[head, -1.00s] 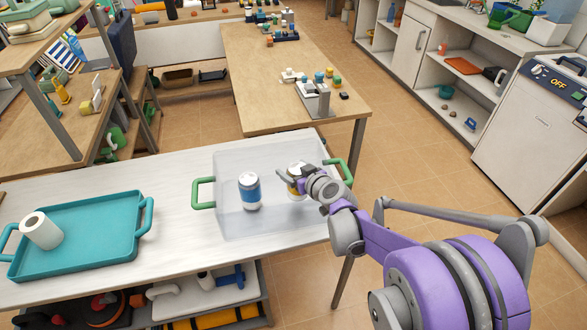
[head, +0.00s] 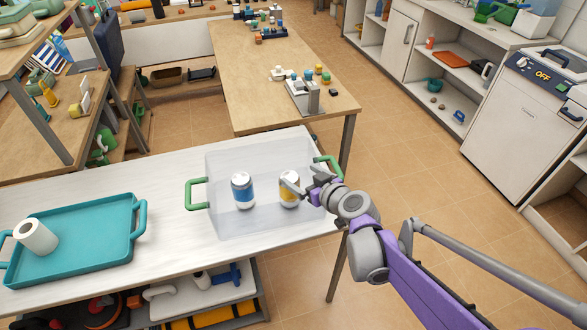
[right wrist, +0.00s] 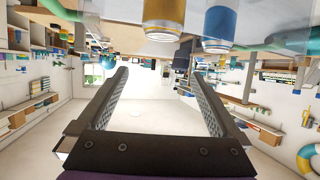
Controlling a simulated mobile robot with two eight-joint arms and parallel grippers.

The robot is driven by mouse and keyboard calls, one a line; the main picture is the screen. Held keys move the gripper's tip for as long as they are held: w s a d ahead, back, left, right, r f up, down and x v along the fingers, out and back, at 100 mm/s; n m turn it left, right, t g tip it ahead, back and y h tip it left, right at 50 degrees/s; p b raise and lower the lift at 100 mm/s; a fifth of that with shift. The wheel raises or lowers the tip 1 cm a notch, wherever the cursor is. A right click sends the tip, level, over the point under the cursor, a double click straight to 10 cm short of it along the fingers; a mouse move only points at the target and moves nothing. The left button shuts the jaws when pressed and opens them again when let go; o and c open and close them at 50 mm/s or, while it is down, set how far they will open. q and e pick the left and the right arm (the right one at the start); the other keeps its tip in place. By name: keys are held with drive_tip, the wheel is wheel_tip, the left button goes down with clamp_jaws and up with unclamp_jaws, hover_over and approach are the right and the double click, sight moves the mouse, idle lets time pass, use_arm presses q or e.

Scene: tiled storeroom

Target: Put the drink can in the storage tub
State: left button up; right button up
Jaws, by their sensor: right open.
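The storage tub (head: 225,160) is clear with green handles and stands on the white table. Two upright drink cans show within its outline: a blue and white one (head: 243,190) on the left and a yellow and white one (head: 289,192) on the right. My right gripper (head: 304,182) is open at the upper right of the yellow can and partly covers it. In the right wrist view, the yellow can (right wrist: 164,16) and the blue can (right wrist: 220,24) show at the top edge, with nothing between the fingers. My left gripper is out of view.
A teal tray (head: 85,262) with a white roll (head: 36,236) lies on the table to the left. A wooden table (head: 240,95) with small items stands behind. Bare white tabletop lies between tray and tub.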

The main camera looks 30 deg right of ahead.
drive_tip(key=s+a+f+n+g+y, duration=0.15)
drive_tip(key=s+a+f+g, duration=0.3)
drive_tip(key=s+a, duration=0.75)
drive_tip(key=s+a+f+m+g+h, duration=0.1)
drive_tip(key=s+f+g, duration=0.2)
drive_tip(key=s, duration=0.5)
drive_tip(key=shift+s+a+f+m+g+h, duration=0.25)
drive_tip(key=shift+a+m+g+h, duration=0.1)
drive_tip(key=shift+g, duration=0.2)
